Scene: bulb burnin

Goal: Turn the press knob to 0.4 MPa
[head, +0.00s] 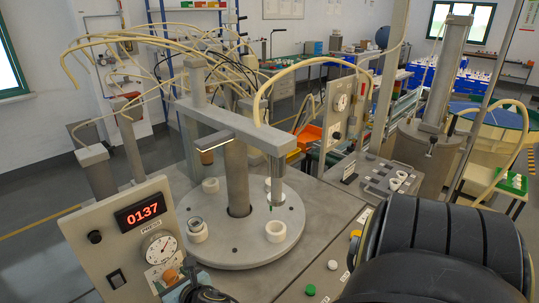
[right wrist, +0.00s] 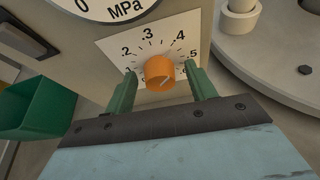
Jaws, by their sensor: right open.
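The orange press knob (right wrist: 160,72) sits on a white dial plate (right wrist: 112,44) with MPa marks; .2, .3 and .4 read clearly, while the lower marks are partly covered by my fingers. A pale line shows on the knob's face, but I cannot tell which mark it points to. The green fingers of my right gripper (right wrist: 161,82) are open, one on each side of the knob, with no clear contact. In the head view the knob (head: 170,275) is at the lower left, below the gauge (head: 160,247), with my right gripper (head: 187,274) beside it. My left gripper is out of view.
A round grey turntable (head: 245,250) with white rings stands behind the panel. My black arm link fills the lower right.

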